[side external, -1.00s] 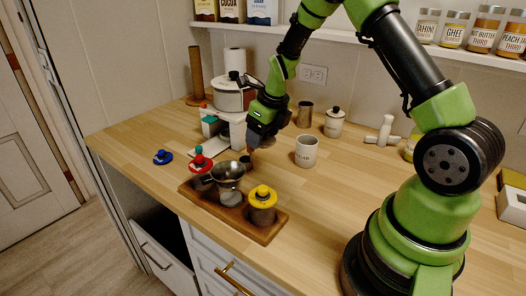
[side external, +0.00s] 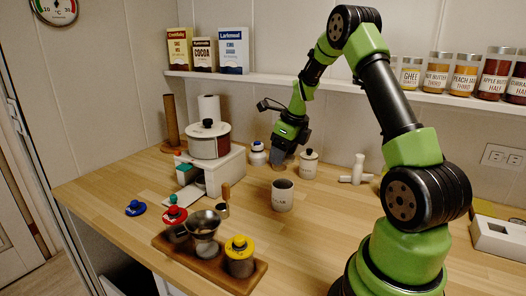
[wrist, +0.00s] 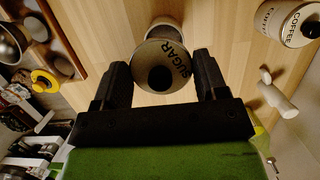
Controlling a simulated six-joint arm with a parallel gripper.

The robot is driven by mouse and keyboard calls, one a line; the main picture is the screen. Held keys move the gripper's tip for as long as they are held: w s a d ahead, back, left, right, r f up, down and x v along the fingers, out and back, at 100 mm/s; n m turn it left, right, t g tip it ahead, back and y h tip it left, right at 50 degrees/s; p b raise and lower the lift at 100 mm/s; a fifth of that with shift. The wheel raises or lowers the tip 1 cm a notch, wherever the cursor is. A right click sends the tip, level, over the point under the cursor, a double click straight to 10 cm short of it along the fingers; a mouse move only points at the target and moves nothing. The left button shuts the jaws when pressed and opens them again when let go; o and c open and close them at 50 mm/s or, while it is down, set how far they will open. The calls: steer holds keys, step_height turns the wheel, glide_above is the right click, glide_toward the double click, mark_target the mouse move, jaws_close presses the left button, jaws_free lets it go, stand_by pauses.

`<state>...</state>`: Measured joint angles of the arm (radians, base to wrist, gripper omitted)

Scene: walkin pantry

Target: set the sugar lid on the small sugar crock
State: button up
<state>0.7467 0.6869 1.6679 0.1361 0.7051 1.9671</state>
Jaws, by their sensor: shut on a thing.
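The sugar lid (wrist: 149,60) is a round pale disc marked SUGAR with a dark knob at its middle. It sits between the two fingers of my gripper (wrist: 160,72), which is shut on it. In the wrist view, part of a pale round vessel shows beyond the lid; it looks like the crock, but the lid covers most of it. In the side external view the small sugar crock (side external: 282,199) stands open and upright on the counter. My gripper (side external: 281,157) is above and apart from it; the lid is hard to make out there.
A wooden board (side external: 190,265) with metal cups, a funnel and red and yellow lids lies front left. A lidded coffee canister (side external: 309,165) and a white jar (side external: 257,155) stand behind the crock. A pale wooden piece (side external: 357,170) lies right.

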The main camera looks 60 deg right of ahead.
step_height(320, 180, down, 6)
steer(key=shift+f, duration=0.15)
stand_by(0.5)
steer(key=shift+d+f, duration=0.1)
steer(key=shift+f, duration=0.45)
stand_by(1.9)
steer(key=o, duration=1)
steer(key=shift+o, duration=0.3)
steer(key=shift+r, duration=0.15)
steer(key=shift+r, duration=3.35)
